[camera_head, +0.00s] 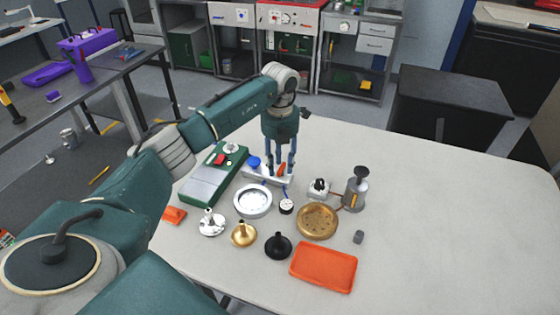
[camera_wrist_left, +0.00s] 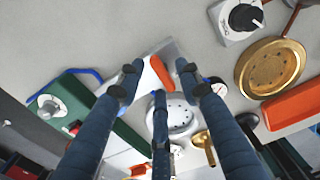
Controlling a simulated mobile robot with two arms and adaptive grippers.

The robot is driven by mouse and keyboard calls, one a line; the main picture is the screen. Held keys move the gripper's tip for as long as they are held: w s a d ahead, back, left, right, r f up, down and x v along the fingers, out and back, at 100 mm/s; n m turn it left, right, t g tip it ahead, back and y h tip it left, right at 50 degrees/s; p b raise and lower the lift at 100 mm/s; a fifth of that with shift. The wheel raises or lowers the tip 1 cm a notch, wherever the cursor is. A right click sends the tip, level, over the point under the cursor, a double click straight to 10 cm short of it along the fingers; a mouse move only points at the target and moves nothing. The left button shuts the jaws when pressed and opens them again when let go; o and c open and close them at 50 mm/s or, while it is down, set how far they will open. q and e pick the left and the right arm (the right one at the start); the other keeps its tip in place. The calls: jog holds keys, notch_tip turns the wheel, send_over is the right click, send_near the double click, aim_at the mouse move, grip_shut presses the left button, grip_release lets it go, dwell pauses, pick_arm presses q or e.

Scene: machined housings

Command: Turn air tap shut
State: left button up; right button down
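The air tap shows as an orange lever (camera_head: 282,169) on a pale metal block (camera_head: 260,175) on the table. In the left wrist view the orange lever (camera_wrist_left: 161,76) lies between my fingertips, slanting across the block (camera_wrist_left: 150,88). My left gripper (camera_head: 279,168) points down over the block, its blue fingers partly in front of the lever. In the left wrist view the gripper (camera_wrist_left: 160,82) has its fingers spread apart, with a gap to the lever. Contact with the lever cannot be told. My right gripper is out of view.
A green box (camera_head: 212,176) with knobs stands left of the block. A white round housing (camera_head: 253,201), a small gauge (camera_head: 287,206) and a brass disc (camera_head: 317,221) lie in front. An orange tray (camera_head: 323,267) is nearer. The table's right side is clear.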

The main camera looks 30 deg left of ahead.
pick_arm(q)
grip_shut()
